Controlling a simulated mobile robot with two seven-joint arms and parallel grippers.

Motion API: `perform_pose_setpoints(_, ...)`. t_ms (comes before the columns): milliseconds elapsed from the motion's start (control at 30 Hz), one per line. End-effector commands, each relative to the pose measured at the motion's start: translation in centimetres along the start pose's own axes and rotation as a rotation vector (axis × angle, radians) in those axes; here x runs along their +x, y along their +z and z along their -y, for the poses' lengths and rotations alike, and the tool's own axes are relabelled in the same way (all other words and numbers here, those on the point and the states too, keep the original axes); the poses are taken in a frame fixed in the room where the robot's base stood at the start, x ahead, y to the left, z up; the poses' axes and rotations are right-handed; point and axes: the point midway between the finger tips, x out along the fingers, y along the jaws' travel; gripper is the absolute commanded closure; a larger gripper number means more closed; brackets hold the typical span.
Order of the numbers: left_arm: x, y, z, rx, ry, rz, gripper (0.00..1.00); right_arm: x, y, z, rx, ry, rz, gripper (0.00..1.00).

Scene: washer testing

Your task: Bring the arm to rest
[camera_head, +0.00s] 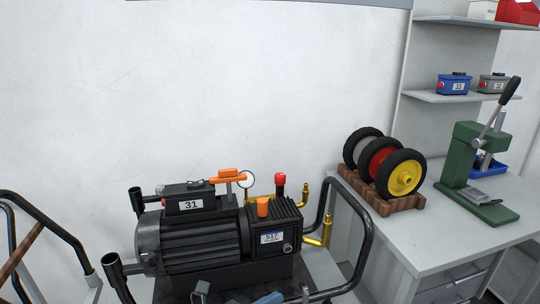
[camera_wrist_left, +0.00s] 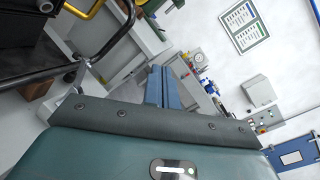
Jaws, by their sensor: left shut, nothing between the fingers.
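My left gripper shows in the left wrist view (camera_wrist_left: 161,82), with its two blue-grey fingers together and nothing between them. In the head view only a small blue-grey part of it (camera_head: 269,298) shows at the bottom edge, in front of the black pump; the rest of the arm is out of frame. The fingers point away from the wrist into the room and touch nothing that I can see. My right gripper is in neither view.
A black pump (camera_head: 200,240) labelled 31 sits on a cart with a black tube handle (camera_head: 363,250). At right, a grey workbench (camera_head: 390,255) holds wheels in a brown rack (camera_head: 382,200) and a green press (camera_head: 462,155). Shelves (camera_head: 450,97) carry small boxes.

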Motion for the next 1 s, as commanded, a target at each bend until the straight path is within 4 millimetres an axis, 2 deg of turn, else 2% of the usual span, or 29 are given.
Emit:
perform_pose_setpoints(33, -1.2, -0.8, -0.2, -0.263, 0.055, 0.088, 1.00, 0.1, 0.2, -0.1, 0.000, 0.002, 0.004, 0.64)
perform_pose_setpoints(167, -5.3, -2.7, -2.4, -0.924, 0.197, 0.325, 1.00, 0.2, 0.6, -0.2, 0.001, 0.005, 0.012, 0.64)
perform_pose_setpoints(300, -11.7, -7.2, -4.8, -1.599, 0.346, 0.613, 1.00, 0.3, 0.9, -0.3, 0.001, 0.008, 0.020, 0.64)
perform_pose_setpoints(400, -16.2, -11.1, -5.5, -1.992, 0.433, 0.823, 1.00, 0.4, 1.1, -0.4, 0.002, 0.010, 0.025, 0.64)
perform_pose_setpoints(500, -19.8, -14.3, -5.3, -2.273, 0.492, 1.004, 1.00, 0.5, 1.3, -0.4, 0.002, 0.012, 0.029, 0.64)
perform_pose_setpoints(600, -22.0, -16.3, -4.8, -2.437, 0.523, 1.125, 1.00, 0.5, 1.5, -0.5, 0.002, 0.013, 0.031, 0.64)
perform_pose_setpoints(700, -22.9, -17.2, -4.6, -2.508, 0.536, 1.183, 1.00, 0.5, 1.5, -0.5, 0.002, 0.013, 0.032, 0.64)
perform_pose_setpoints(1000, -23.0, -17.3, -4.6, -2.519, 0.538, 1.190, 1.00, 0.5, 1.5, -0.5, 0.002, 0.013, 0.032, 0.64)
